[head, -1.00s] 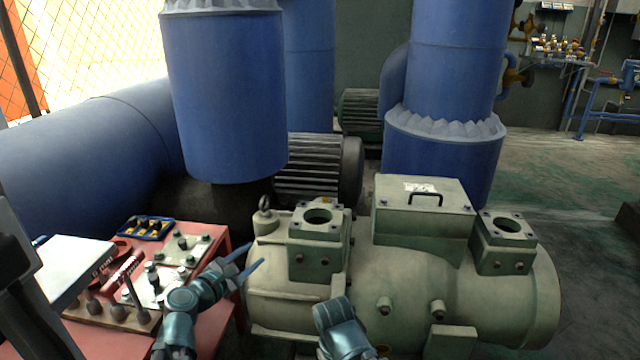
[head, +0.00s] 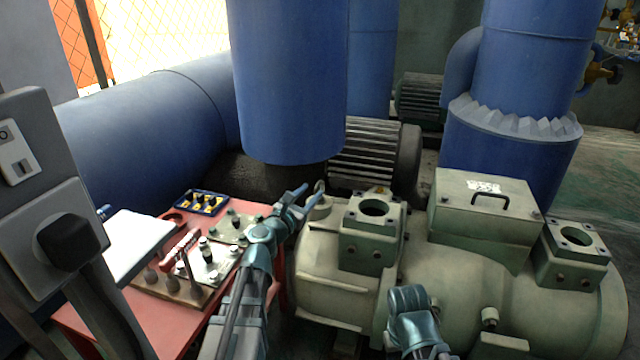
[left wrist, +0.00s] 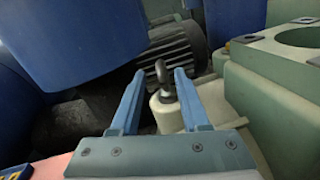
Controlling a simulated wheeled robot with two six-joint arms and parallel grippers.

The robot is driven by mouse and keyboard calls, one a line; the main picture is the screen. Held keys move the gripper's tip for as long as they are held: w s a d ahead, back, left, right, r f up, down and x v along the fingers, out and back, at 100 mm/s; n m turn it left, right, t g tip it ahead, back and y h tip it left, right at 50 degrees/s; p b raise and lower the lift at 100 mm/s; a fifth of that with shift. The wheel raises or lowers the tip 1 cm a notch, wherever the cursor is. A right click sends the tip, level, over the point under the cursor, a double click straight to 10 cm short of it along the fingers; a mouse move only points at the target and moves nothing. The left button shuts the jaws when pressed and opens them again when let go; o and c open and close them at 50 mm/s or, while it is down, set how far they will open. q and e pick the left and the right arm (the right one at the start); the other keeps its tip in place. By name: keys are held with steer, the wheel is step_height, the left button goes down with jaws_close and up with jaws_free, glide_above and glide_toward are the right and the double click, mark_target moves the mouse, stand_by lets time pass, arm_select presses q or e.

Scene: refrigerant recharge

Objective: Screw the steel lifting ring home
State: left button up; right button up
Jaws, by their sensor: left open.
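The steel lifting ring (head: 319,187) stands upright on a pale boss at the left end of the green compressor (head: 335,275). In the left wrist view the ring (left wrist: 161,70) stands between the fingertips of my left gripper (left wrist: 160,74), with its shank and boss below. My left gripper (head: 304,197) is open and close beside the ring in the head view; I cannot see either finger touching it. How far the thread is seated is too small to tell. My right gripper (head: 412,312) is low in front of the compressor, its fingers not clear.
A red table (head: 105,325) at left carries a blue tray (head: 203,203), a metal plate, a tool block and a white flat object. A large blue pipe (head: 290,80) and a ribbed motor (head: 365,155) stand behind the ring. A flanged port (head: 375,208) rises just right of it.

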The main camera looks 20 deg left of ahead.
mark_target(317, 186)
arm_select(q)
steer(key=w, duration=0.3)
steer(key=w+d, duration=0.1)
steer(key=w, duration=0.2)
steer(key=shift+w+d, duration=0.1)
steer(key=shift+c, duration=0.3)
jaws_close()
